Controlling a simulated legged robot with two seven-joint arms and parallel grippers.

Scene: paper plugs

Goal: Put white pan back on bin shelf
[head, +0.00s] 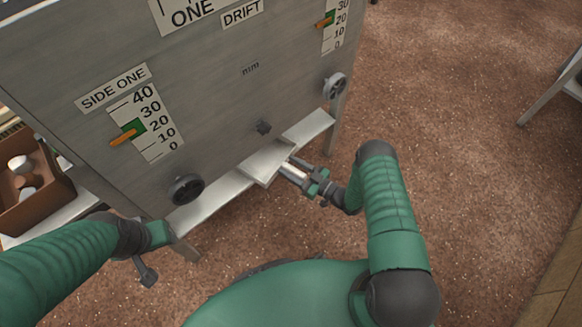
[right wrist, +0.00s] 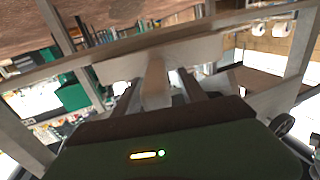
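The white pan (head: 266,163) sits on the pale bin shelf (head: 215,192), a ledge along the foot of the grey machine. Its handle (head: 293,172) sticks out toward me. My right gripper (head: 301,173) is at the handle, with a finger on each side. In the right wrist view the handle (right wrist: 156,88) lies between the two dark fingers (right wrist: 160,92), with a visible gap beside it; the fingers look open around it. The pan (right wrist: 165,58) shows just beyond. My left gripper (head: 148,274) hangs low at the left, away from the pan; its fingers are unclear.
The grey machine (head: 225,95) has dark knobs (head: 186,189) and gauges on its front, above the shelf. A brown box (head: 32,190) with several round items stands at the left. A table leg (head: 545,97) shows at the right. The brown floor (head: 450,150) is clear between.

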